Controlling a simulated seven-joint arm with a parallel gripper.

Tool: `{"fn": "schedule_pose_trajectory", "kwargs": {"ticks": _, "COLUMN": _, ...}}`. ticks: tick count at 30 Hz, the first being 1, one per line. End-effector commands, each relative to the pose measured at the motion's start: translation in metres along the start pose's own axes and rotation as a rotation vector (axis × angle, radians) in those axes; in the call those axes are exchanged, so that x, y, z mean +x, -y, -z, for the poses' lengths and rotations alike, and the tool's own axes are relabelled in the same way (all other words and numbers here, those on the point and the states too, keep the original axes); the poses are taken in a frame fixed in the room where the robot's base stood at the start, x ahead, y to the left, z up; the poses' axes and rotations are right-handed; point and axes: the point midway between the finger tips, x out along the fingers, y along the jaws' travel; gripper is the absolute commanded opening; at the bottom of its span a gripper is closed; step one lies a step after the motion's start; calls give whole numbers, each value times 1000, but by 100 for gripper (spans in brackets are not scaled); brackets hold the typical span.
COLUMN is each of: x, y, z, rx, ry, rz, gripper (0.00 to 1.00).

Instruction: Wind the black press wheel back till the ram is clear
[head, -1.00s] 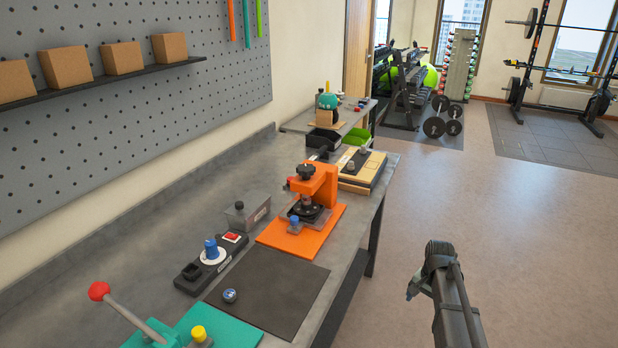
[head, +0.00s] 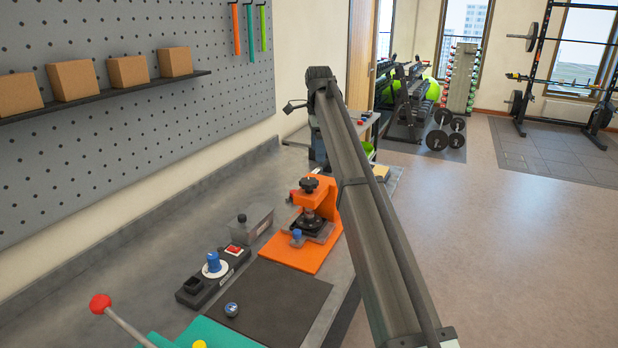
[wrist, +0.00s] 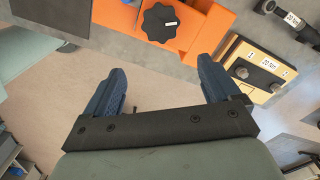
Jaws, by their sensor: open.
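The black press wheel (head: 309,185) is a lobed knob on top of the orange press (head: 324,198), which stands on an orange base on the bench. In the wrist view the wheel (wrist: 160,22) shows from above, with a white label on it, near the top edge. My gripper (wrist: 162,70) is open and empty; its two blue fingers are spread wide. The wheel lies beyond the fingertips, between their lines and apart from them. My arm hides most of the gripper in the head view.
Left of the press are a grey box (head: 251,222) and a black control box with a blue knob (head: 213,263). A dark mat (head: 280,300) lies in front. A red-knobbed lever (head: 101,304) rises at front left. A wooden board with knobs (wrist: 258,72) is beside the press.

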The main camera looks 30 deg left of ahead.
Motion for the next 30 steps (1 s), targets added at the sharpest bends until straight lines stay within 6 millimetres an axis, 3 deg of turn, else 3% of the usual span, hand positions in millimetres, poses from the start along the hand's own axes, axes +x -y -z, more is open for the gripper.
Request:
{"fn": "schedule_pose_trajectory", "kwargs": {"ticks": 1, "x": -17, "y": 6, "z": -12, "rx": 14, "ry": 0, "rz": 1, "gripper": 90}}
{"fn": "schedule_pose_trajectory", "kwargs": {"ticks": 3, "x": -28, "y": 7, "z": -20, "rx": 32, "ry": 0, "rz": 0, "gripper": 90}}
{"fn": "schedule_pose_trajectory", "kwargs": {"ticks": 8, "x": -33, "y": 6, "z": -27, "rx": 48, "ry": 0, "rz": -1, "gripper": 90}}
{"fn": "schedule_pose_trajectory", "kwargs": {"ticks": 30, "x": 82, "y": 5, "z": -26, "rx": 46, "ry": 0, "rz": -2, "gripper": 90}}
